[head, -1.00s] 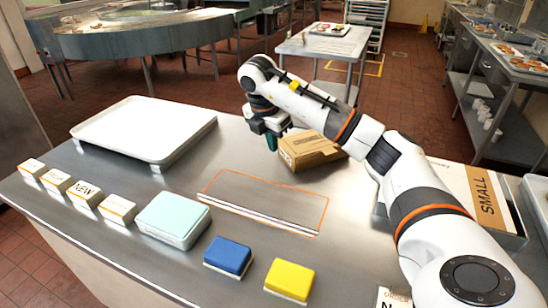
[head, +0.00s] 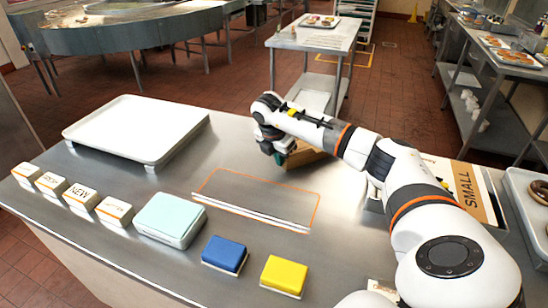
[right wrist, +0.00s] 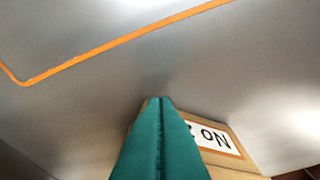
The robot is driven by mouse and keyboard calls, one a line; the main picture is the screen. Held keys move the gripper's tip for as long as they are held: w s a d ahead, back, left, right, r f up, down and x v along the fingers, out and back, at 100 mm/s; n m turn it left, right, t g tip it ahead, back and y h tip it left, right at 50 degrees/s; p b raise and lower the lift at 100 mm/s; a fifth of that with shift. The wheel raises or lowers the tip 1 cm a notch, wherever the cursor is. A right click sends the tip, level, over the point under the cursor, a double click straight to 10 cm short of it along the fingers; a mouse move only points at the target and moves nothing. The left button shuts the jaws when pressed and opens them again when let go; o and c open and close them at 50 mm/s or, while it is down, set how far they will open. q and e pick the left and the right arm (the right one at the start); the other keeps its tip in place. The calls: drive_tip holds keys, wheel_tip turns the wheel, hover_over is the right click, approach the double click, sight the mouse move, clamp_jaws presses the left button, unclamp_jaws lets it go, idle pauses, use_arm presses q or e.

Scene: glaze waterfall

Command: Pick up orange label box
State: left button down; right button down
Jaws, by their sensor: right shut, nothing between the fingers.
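A brown cardboard box (head: 305,156) lies on the steel counter (head: 235,140), largely hidden behind my right gripper and forearm. In the right wrist view, a box (right wrist: 237,158) with an orange-bordered white label and partly hidden black lettering stands just beyond the fingers. My right gripper (head: 279,158) is low over the counter at the cardboard box's left side. Its teal fingers (right wrist: 160,100) are shut together with nothing between them. I cannot tell whether they touch the box. My left gripper is not in view.
An orange outline (head: 262,192) marks a counter area. A white tray (head: 137,128) stands at the back left. Small labelled boxes (head: 82,195), a pale teal block (head: 170,217), a blue block (head: 224,254) and a yellow block (head: 285,275) line the front.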

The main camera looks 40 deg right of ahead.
sight(306, 145)
drive_tip(key=shift+d, duration=0.1)
drive_tip(key=shift+d+f, duration=0.1)
drive_tip(key=shift+d, duration=0.25)
drive_tip(key=d+b, duration=0.1)
drive_tip(key=d, duration=0.3)
drive_tip(key=w+d+b, duration=0.1)
drive_tip(key=d, duration=0.2)
drive_tip(key=d+b, duration=0.1)
drive_tip(key=d, duration=0.3)
drive_tip(key=shift+w+d, duration=0.35)
drive_tip(key=shift+d, duration=0.3)
